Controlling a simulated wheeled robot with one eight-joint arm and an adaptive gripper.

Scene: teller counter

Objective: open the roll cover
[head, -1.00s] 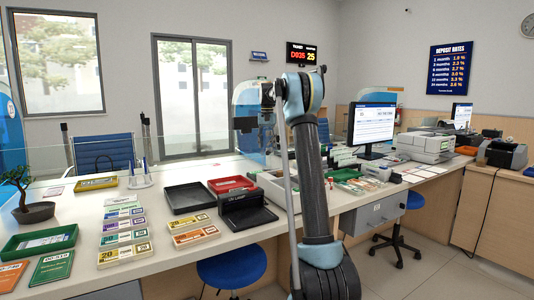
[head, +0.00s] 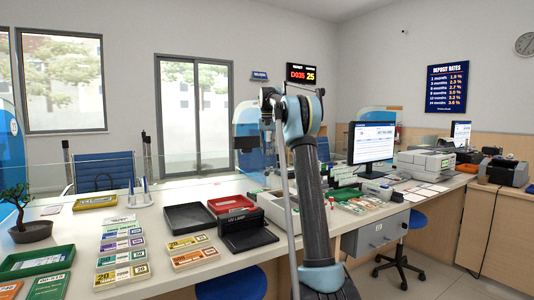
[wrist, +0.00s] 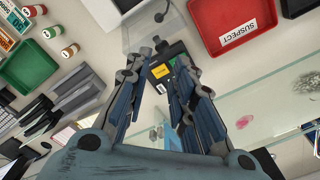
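My gripper (wrist: 167,62) is open in the wrist view, its two dark fingers apart with nothing held between them. Past the fingertips is a small black device (wrist: 173,50) with a yellow label and a green patch. Whether it bears the roll cover I cannot tell, and no roll cover is clearly recognisable. In the head view my raised arm stands in front of the counter (head: 150,281), and my gripper is mostly hidden behind it.
A red tray (wrist: 234,14) labelled SUSPECT lies near the device. A clear box (wrist: 143,37) stands beside it. A glass screen runs along the counter. A black tray (head: 190,217), a monitor (head: 371,142) and a printer (head: 424,164) crowd it. A blue stool (head: 232,284) stands in front.

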